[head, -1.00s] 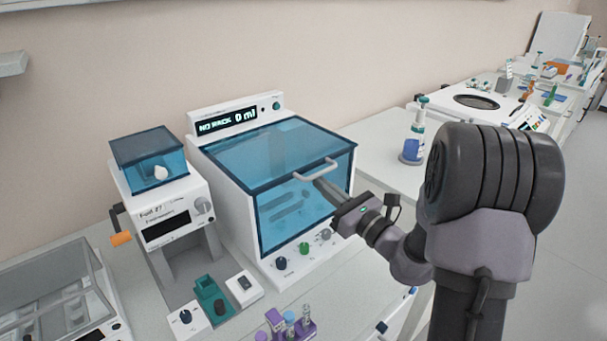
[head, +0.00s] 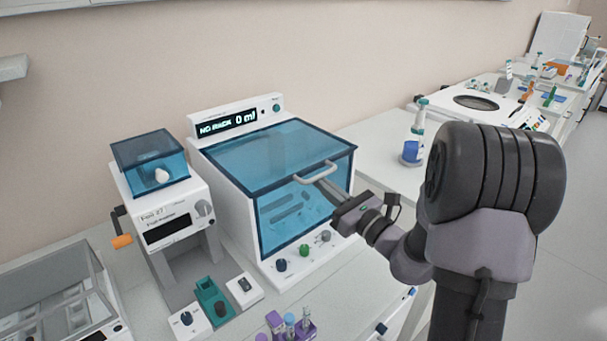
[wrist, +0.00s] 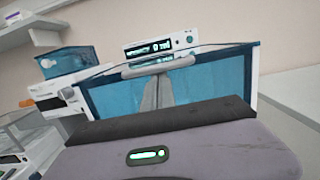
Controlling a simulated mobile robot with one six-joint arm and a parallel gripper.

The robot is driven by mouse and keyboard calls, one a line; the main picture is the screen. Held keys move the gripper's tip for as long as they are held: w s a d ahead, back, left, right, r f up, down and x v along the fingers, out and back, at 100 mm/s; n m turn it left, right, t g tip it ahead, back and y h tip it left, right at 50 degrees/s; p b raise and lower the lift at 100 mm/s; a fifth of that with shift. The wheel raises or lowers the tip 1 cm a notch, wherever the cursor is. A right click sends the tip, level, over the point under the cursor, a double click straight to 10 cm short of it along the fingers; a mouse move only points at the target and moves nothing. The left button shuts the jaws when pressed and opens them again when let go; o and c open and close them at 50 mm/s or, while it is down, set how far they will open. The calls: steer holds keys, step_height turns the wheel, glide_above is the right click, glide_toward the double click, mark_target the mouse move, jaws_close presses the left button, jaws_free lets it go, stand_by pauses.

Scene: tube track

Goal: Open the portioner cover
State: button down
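The portioner is a white box with a blue see-through cover (head: 265,155) and a display reading "NO RACK 0 ml". Its cover is down over the box, with a pale bar handle (head: 316,174) at the front top edge. My gripper (head: 322,183) is at the handle, reaching in from the right front. In the wrist view the fingers (wrist: 158,92) point at the handle (wrist: 158,66) and their tips meet or overlap its bar. The fingers look close together, but whether they grip the bar cannot be told.
A smaller device with a blue lid (head: 152,160) and an orange-tipped crank stands to the left. A purple tube rack (head: 290,325) is at the front. A blue-based bottle (head: 413,146) stands on the bench to the right. A clear-lidded box (head: 50,295) is at lower left.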

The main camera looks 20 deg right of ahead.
steer(key=shift+r+p, duration=2.3)
steer(key=shift+r, duration=0.7)
steer(key=shift+r, duration=0.1)
step_height(320, 180, up, 7)
steer(key=w+a+p, duration=0.1)
steer(key=w+p, duration=0.2)
steer(key=p, duration=0.3)
steer(key=shift+p, duration=0.3)
